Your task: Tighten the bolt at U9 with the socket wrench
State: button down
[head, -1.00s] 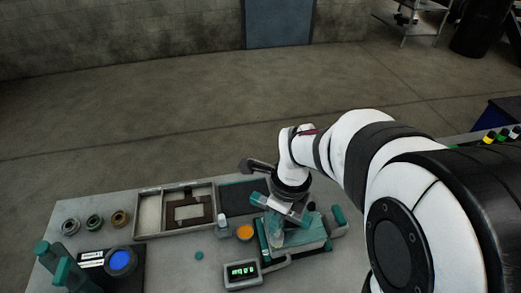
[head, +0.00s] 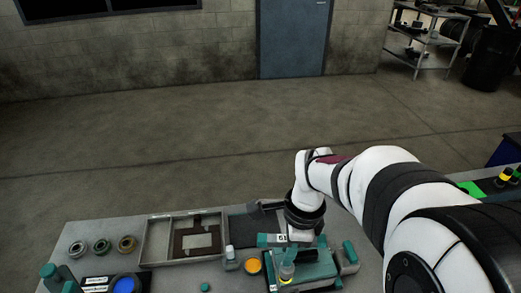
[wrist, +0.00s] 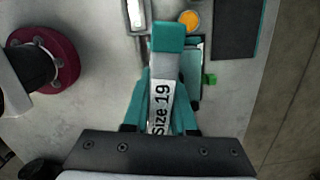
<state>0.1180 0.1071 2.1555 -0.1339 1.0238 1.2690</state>
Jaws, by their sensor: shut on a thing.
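The socket wrench shows in the wrist view (wrist: 161,105), with a teal end and a grey label reading "Size 19". My gripper (wrist: 161,118) is shut on it, with teal fingers on both sides. In the head view my gripper (head: 297,243) is over a teal-topped block (head: 318,268) at the front right of the bench. The teal end of the wrench (head: 268,240) sticks out to the left there. A bolt at U9 cannot be made out, and the wrench's working end is hidden. I cannot tell whether the wrench touches anything.
An orange-filled round dish (head: 253,265) and a small white-capped bottle (head: 230,253) stand left of the block. A divided tray (head: 155,240) lies farther left, with several rings (head: 101,246) beyond it. A dark mat (head: 245,227) lies behind. Bare bench shows between the rings and dishes.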

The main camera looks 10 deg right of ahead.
jog(key=n, duration=0.6)
jog(key=shift+n+g, duration=0.3)
jog(key=shift+n, duration=0.1)
jog(key=n, duration=0.7)
jog(key=shift+s+d+g+h, duration=0.1)
jog(key=shift+g+h, duration=0.2)
jog(key=n, duration=0.5)
jog(key=shift+n+h, duration=0.3)
jog(key=shift+n, duration=0.1)
jog(key=n, duration=0.6)
jog(key=shift+s+d+h, duration=0.1)
jog(key=shift+h, duration=0.2)
